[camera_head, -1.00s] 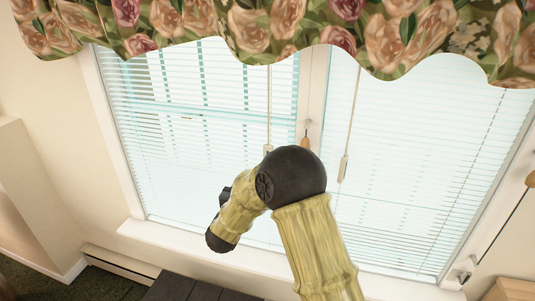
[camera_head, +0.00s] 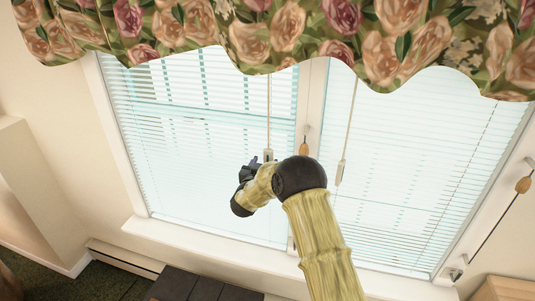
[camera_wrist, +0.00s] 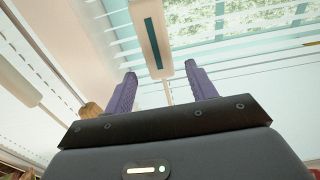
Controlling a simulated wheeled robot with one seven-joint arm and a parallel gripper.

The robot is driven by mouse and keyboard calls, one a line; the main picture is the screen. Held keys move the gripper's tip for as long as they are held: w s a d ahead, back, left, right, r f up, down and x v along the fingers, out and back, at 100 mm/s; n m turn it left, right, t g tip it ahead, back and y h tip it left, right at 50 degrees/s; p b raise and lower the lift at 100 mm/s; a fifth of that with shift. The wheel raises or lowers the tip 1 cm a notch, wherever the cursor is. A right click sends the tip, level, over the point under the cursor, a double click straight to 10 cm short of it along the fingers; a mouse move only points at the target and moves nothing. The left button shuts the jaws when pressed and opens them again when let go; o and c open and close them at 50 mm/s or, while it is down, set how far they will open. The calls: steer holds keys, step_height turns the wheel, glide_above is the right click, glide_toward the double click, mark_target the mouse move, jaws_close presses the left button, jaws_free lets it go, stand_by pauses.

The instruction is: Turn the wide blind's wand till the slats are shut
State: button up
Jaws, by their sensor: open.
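Two white blinds hang side by side: a left blind (camera_head: 190,150) and a right blind (camera_head: 420,170); I cannot tell for sure which is the wide one. Gaps show between the left blind's slats, with greenery through them in the wrist view. A left wand (camera_head: 268,110) hangs near the left blind's right edge, with a pale handle. A right wand (camera_head: 350,120) hangs by the right blind. My gripper (camera_head: 257,162) is by the left wand's lower end. In the wrist view my gripper (camera_wrist: 161,70) is open, with a pale, dark-striped handle (camera_wrist: 150,35) between and beyond the fingertips; contact is unclear.
A wooden knob (camera_head: 304,148) hangs by the central post, close right of my gripper. Another knob (camera_head: 523,185) hangs on a cord at right. A floral valance (camera_head: 280,35) covers the top. The sill (camera_head: 180,245) and a dark surface (camera_head: 190,285) lie below.

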mark_target(268, 157)
steer(key=shift+p+x, duration=0.6)
steer(key=shift+x, duration=1.3)
steer(key=shift+c, duration=0.3)
steer(key=c, duration=0.9)
